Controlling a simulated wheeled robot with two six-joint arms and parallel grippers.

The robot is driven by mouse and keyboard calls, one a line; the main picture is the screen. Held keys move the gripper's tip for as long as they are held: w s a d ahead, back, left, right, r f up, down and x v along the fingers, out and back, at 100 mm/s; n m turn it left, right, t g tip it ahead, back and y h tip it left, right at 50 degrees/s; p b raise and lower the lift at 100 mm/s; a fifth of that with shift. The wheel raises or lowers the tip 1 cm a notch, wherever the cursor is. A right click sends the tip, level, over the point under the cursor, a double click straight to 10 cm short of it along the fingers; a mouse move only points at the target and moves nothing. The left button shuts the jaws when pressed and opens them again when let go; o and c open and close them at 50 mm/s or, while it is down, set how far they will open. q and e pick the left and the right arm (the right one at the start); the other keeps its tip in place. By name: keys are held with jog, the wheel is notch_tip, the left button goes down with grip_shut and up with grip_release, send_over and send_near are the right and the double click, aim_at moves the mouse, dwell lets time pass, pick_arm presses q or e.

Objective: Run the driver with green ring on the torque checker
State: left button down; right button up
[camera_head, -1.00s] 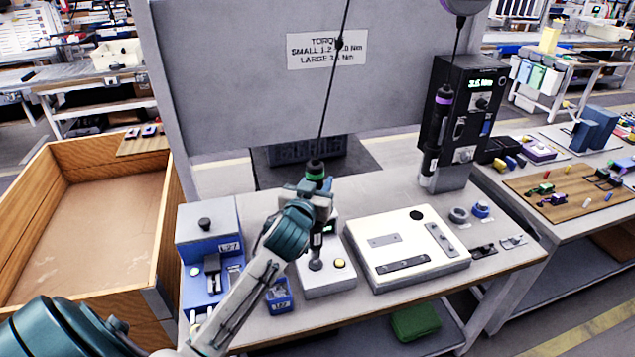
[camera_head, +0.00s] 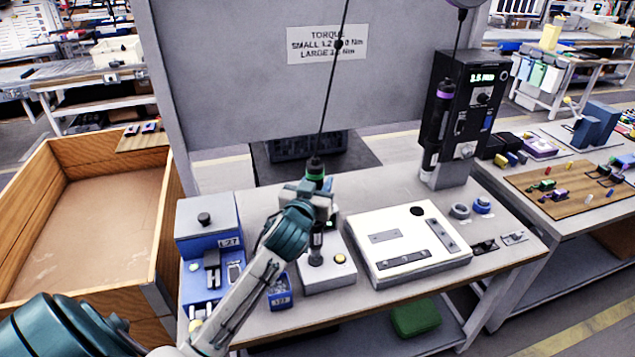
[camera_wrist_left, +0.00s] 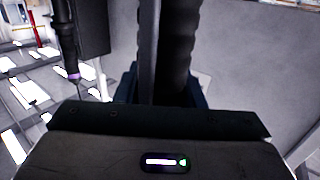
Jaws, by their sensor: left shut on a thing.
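The driver with the green ring (camera_head: 315,172) hangs upright on a cable in front of the grey panel. My left gripper (camera_head: 316,200) is shut around its body. The driver's lower end (camera_head: 316,250) points down at the torque checker (camera_head: 328,275), a light grey block with a yellow button, and appears to meet its round socket. The gripper hides part of the driver and the checker's display. In the left wrist view a dark upright shaft (camera_wrist_left: 178,60) stands close behind the gripper housing. My right gripper is not in view.
A second driver with a purple ring (camera_head: 437,115) hangs at the black controller (camera_head: 467,115). A white fixture plate (camera_head: 440,262) lies right of the checker. A blue unit (camera_head: 208,235) and small blue bin (camera_head: 280,292) stand left. A wooden crate (camera_head: 95,225) is further left.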

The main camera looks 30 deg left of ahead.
pick_arm(q)
jog(key=shift+f, duration=0.5)
jog(key=shift+f+b, duration=0.15)
jog(key=shift+b, duration=0.2)
dwell(0.4)
jog(key=shift+s+f+b, duration=0.1)
jog(key=shift+f+b, duration=0.2)
jog(key=shift+f, duration=0.15)
dwell(1.0)
jog(key=shift+r+p, duration=0.85)
notch_tip(320, 180, up, 4)
jog(key=p, duration=0.4)
jog(key=shift+r, duration=0.25)
jog(key=shift+f, duration=0.1)
